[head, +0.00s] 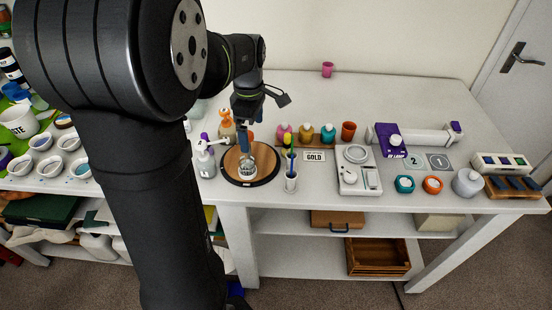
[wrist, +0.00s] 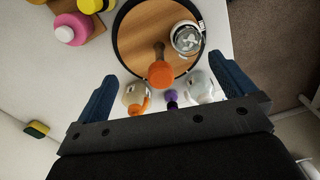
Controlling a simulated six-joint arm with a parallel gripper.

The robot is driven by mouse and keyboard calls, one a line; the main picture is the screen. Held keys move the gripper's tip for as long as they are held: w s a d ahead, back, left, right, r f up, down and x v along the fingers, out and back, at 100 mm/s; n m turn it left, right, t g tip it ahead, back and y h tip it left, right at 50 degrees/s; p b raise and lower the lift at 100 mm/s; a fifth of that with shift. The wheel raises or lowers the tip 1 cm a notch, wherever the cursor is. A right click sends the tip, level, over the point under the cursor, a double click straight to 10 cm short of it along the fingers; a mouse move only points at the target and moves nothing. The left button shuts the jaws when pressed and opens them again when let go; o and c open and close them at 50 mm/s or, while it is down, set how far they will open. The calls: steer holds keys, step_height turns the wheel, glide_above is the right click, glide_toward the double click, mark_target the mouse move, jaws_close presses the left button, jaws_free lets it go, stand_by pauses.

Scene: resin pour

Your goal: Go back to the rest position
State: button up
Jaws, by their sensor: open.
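My gripper (head: 244,138) is over the round wooden board with a black rim (head: 262,177), near the front edge of the white table. In the wrist view my gripper (wrist: 164,67) shows two blue fingers spread wide apart, with nothing held between them. A small cup with pale, silvery contents (head: 247,169) stands on the board. It also shows in the wrist view (wrist: 187,39), beyond the fingers. An orange-ended item with a dark handle (wrist: 161,74) shows between the fingers, below them. My arm covers part of the table's left side in the head view.
Bottles with orange (head: 226,125) and purple (head: 205,155) tops stand close left of the board. A white cup with brushes (head: 290,181) stands to its right. Several coloured bottles, a GOLD label (head: 314,156) and a white scale (head: 358,178) are farther right. The back of the table is mostly clear.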

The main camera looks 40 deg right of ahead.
steer(key=s+d+r+m, duration=0.2)
steer(key=s+r+m, duration=1)
steer(key=m, duration=0.4)
steer(key=f, duration=0.7)
steer(key=s+f, duration=0.1)
steer(key=f, duration=0.3)
steer(key=shift+a, duration=0.1)
steer(key=shift+r, duration=0.1)
step_height(320, 180, up, 10)
